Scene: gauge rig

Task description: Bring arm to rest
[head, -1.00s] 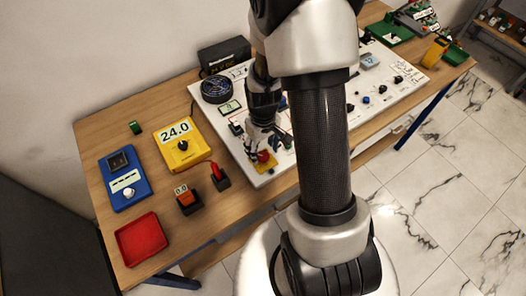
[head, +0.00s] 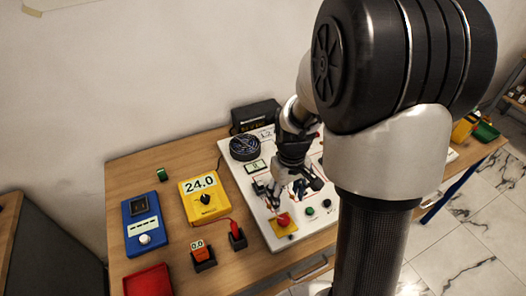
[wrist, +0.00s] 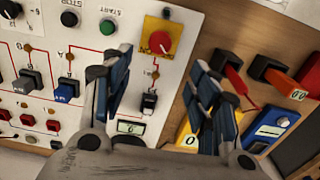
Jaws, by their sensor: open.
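My gripper (head: 292,192) is over the left part of the white panel (head: 262,222) in the head view. In the wrist view my gripper (wrist: 160,100) has its two fingers spread wide apart, with nothing held between them. A red knob on a yellow plate (wrist: 163,40) shows beyond the fingertips and appears apart from them. The same red knob (head: 283,220) shows at the panel's front left corner in the head view. My arm hides much of the panel's right side.
A yellow meter reading 24.0 (head: 205,202), a blue meter (head: 144,228) and a red tray (head: 148,281) stand left of the panel on the wooden table (head: 180,160). A black box (head: 255,116) and a round black fan (head: 244,148) are behind. Bare wood lies at the back left.

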